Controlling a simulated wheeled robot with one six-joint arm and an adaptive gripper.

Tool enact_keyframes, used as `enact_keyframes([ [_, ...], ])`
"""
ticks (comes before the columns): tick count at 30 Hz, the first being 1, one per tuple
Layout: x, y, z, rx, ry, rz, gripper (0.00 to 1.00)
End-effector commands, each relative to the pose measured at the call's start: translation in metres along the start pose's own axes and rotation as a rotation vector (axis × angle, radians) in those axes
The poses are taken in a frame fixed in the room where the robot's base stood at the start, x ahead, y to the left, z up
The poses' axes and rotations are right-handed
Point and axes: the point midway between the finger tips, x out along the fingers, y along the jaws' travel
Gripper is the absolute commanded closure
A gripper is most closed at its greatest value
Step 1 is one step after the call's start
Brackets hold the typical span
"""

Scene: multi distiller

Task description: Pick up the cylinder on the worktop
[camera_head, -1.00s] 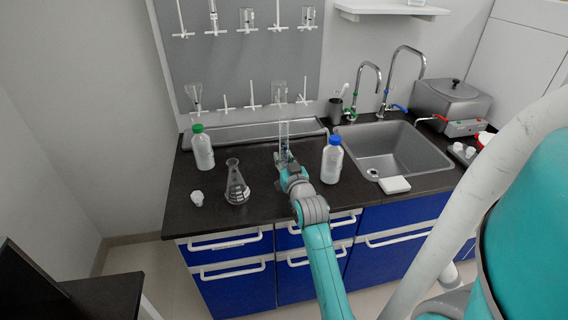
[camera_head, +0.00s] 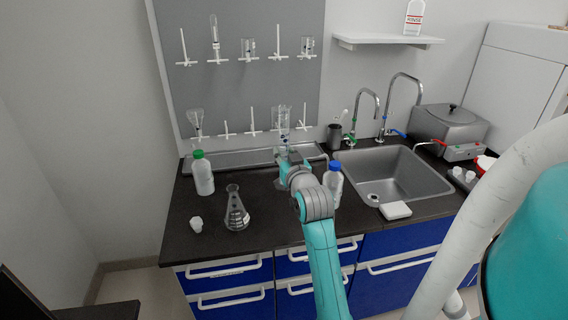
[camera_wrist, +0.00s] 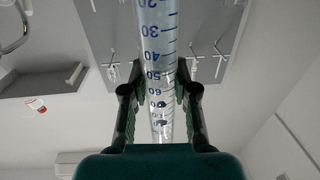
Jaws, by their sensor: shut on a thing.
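The clear graduated cylinder (camera_head: 281,118) stands roughly upright in the head view, above the back of the worktop (camera_head: 262,205). My gripper (camera_head: 283,152) is shut around it. In the wrist view, the cylinder (camera_wrist: 158,60) with blue scale marks and numbers runs between the two dark fingers of my gripper (camera_wrist: 158,92), one on each side. Its base is hidden behind my gripper in the head view.
An Erlenmeyer flask (camera_head: 236,212), a green-capped bottle (camera_head: 203,175) and a small white piece (camera_head: 196,224) stand left of my arm. A blue-capped bottle (camera_head: 334,180), partly covered by my arm, is close right. The sink (camera_head: 405,175) lies beyond. A peg rack (camera_head: 240,95) hangs behind.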

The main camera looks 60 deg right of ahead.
Motion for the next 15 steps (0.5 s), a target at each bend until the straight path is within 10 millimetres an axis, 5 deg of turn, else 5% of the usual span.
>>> enact_keyframes([
  [15, 0.000, 0.000, -0.038, 0.000, 0.002, 0.000, 1.00],
])
